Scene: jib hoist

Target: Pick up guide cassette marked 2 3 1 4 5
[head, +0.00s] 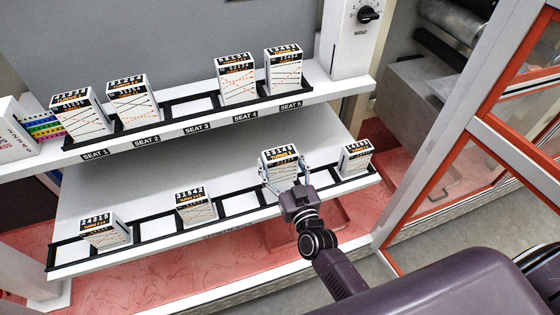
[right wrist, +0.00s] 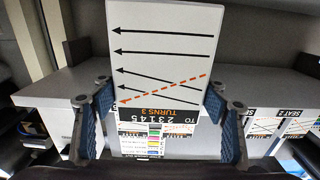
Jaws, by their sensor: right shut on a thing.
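The guide cassette (head: 281,163), a white block with a black number band and an orange strip, is at the lower shelf, right of its middle. In the right wrist view the cassette (right wrist: 165,60) shows arrows, a dashed orange line and an upside-down label reading 2 3 1 4 5. My right gripper (head: 285,174) is shut on it, one finger at each side. The cassette's lower part is hidden by the gripper, so I cannot tell if it touches the rack. My left gripper is not in view.
The lower rack (head: 240,202) also holds cassettes at its left (head: 105,231), middle (head: 196,208) and right end (head: 356,158). The upper rack (head: 195,105) holds several cassettes, with the SEAT 3 slot empty. A WIND dial (head: 368,14) is above right; a red-framed glass door (head: 500,130) stands at right.

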